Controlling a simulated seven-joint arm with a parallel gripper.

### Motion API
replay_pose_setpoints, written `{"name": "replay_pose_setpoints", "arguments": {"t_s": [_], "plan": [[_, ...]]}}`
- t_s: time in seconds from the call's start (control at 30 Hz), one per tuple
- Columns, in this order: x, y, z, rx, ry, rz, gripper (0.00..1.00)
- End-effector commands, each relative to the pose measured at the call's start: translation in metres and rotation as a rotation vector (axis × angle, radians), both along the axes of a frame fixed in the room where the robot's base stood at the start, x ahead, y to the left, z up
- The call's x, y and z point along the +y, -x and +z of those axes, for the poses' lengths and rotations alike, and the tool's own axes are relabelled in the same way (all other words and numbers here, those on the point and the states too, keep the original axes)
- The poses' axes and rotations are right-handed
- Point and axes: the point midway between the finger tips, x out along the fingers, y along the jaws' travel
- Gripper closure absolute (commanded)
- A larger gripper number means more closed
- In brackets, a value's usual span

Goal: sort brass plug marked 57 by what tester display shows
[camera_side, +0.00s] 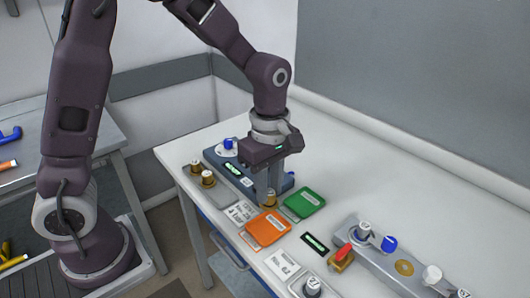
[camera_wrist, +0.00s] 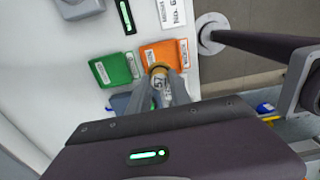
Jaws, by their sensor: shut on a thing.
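My gripper (camera_side: 268,190) is shut on a brass plug (camera_side: 269,201), held upright above the bench between the tester and the coloured boxes. In the wrist view the plug (camera_wrist: 158,71) shows a pale band marked 57 between the fingertips (camera_wrist: 160,87). The dark tester (camera_side: 213,157) stands behind my gripper, partly hidden by it. Its small green-lit display (camera_side: 233,168) is too small to read. A green box (camera_side: 306,202) is right of the plug and an orange box (camera_side: 267,228) is in front of it. The wrist view also shows the green box (camera_wrist: 117,69) and orange box (camera_wrist: 164,53).
Two brass-topped plugs (camera_side: 208,178) stand on a grey plate at the left bench edge. Printed cards (camera_side: 282,265) lie near the front. A grey rail with knobs (camera_side: 405,268) and a red-handled brass piece (camera_side: 341,258) occupy the right. The rear bench is clear.

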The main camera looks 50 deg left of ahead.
Motion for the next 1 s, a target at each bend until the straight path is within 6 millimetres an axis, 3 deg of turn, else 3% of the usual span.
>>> {"name": "replay_pose_setpoints", "arguments": {"t_s": [0.6,1.0], "plan": [[-0.004,0.005,-0.057,0.001,0.000,-0.007,1.00],[-0.004,0.004,-0.061,-0.001,0.000,-0.006,1.00]]}}
